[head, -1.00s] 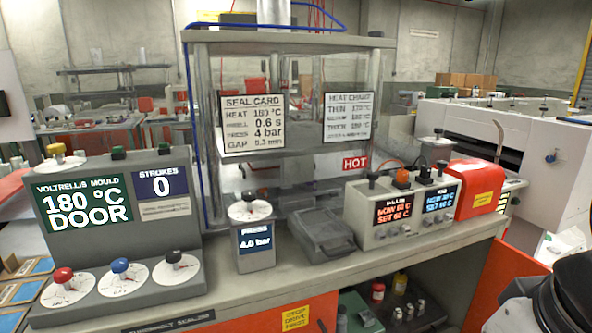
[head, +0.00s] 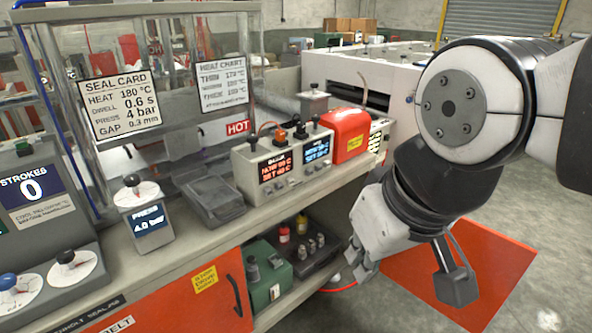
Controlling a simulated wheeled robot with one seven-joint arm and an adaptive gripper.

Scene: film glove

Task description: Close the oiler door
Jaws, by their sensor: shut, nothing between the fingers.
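The open compartment (head: 270,247) under the bench holds a green box and bottles. My gripper (head: 363,266) points down beside the right end of this opening, at the left side of the orange panel in the picture. It is shut and empty. I cannot tell whether it touches the panel.
Another orange panel (head: 180,310) with a black handle (head: 234,296) and yellow sticker lies flush left of the opening. The bench top (head: 190,235) carries a dial box (head: 143,218), a two-display controller (head: 283,165) and a red box (head: 347,135). Floor is clear at far right.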

